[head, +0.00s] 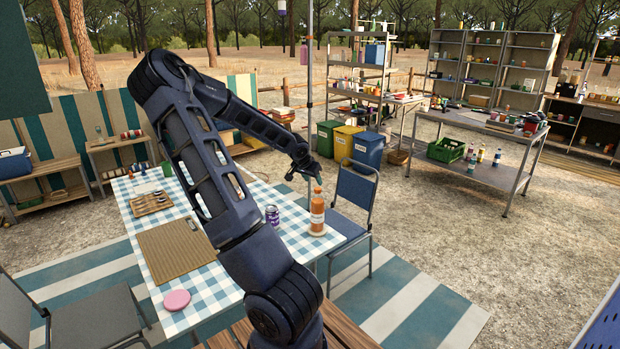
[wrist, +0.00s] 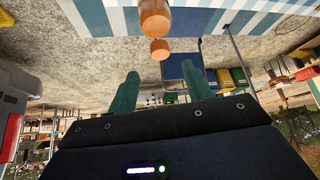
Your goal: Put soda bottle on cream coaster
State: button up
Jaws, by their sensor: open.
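The soda bottle (head: 317,213), orange with a pale label, stands upright near the right corner of the checked table. A thin pale rim shows at its foot; it may be the cream coaster, but I cannot tell for sure. My gripper (head: 316,182) is open just above the bottle's top in the head view. In the wrist view the two green fingers of my gripper (wrist: 160,72) are spread with nothing between them. The bottle's orange cap (wrist: 160,48) shows just beyond the fingertips, roughly centred between them.
A purple can (head: 272,215) stands left of the bottle. A cutting board (head: 175,248), a pink disc (head: 177,300) and a wooden tray (head: 150,204) also lie on the table. A blue chair (head: 355,190) stands close behind the bottle. My arm hides part of the table.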

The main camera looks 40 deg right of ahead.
jog(key=a+r+n+t+y, duration=0.1)
jog(key=a+r+n+t, duration=0.1)
jog(key=a+r, duration=0.55)
jog(key=a+r+n+t, duration=0.2)
jog(key=a+r, duration=0.2)
jog(key=a, duration=0.6)
jog(key=s+a+r+n+y, duration=0.2)
jog(key=s+a+r+n, duration=0.2)
jog(key=s+a, duration=0.6)
jog(key=s+a+r+n+g+y, duration=0.1)
jog(key=s+a+r+n+y, duration=0.2)
jog(key=s+a, duration=0.8)
jog(key=a+r+n, duration=0.2)
jog(key=a+n, duration=0.1)
jog(key=a, duration=0.3)
jog(key=shift+s+a+n, duration=0.15)
jog(key=shift+a+n, duration=0.15)
jog(key=shift+a, duration=0.1)
